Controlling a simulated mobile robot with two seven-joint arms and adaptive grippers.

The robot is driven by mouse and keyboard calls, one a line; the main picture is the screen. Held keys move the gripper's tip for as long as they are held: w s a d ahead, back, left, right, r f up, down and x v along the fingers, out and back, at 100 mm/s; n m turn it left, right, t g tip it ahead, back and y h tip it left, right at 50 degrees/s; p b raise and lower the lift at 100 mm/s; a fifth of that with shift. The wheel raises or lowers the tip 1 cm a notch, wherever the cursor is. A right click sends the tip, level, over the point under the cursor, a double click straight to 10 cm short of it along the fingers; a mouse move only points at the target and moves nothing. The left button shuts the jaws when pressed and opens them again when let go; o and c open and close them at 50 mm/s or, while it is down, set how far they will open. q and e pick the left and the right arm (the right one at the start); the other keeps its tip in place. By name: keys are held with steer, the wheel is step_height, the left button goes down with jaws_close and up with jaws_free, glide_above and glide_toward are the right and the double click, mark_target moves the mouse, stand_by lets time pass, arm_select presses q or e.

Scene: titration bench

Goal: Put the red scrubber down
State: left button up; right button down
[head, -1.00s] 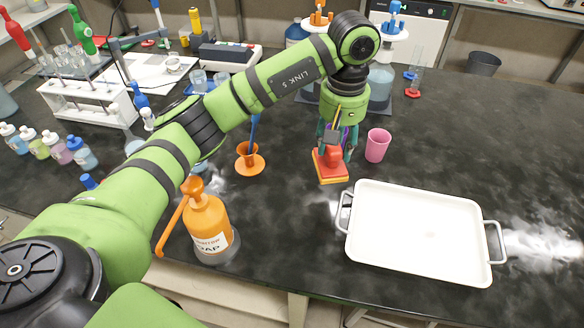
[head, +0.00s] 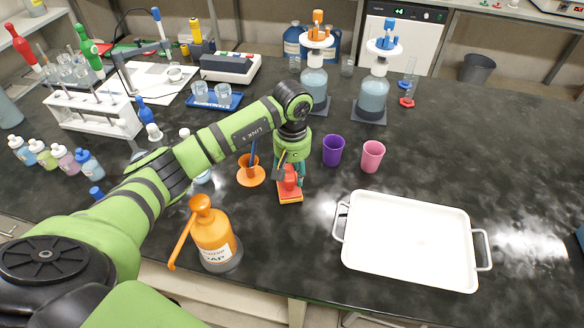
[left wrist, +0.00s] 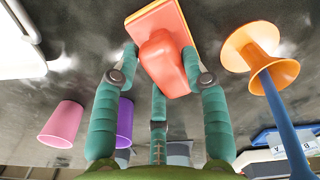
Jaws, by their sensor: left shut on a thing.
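The red scrubber (head: 289,184) has a red grip on an orange and yellow pad. It is upright at or just above the black bench; I cannot tell if the pad touches it. My left gripper (head: 288,176) is shut on its red grip. In the left wrist view, the teal fingers (left wrist: 168,70) hold the scrubber (left wrist: 164,60) from both sides. My right gripper is not in view.
An orange funnel-like holder (head: 251,176) with a blue-handled tool stands just left of the scrubber. A purple cup (head: 333,150) and a pink cup (head: 372,156) stand to the right. A white tray (head: 345,262) and an orange soap bottle (head: 214,240) are nearer the front. Bench between scrubber and tray is clear.

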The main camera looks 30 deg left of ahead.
arm_select(q)
steer(key=shift+f+b, duration=0.2)
steer(key=shift+b, duration=0.1)
steer(key=o, duration=1)
steer(key=shift+r, duration=0.1)
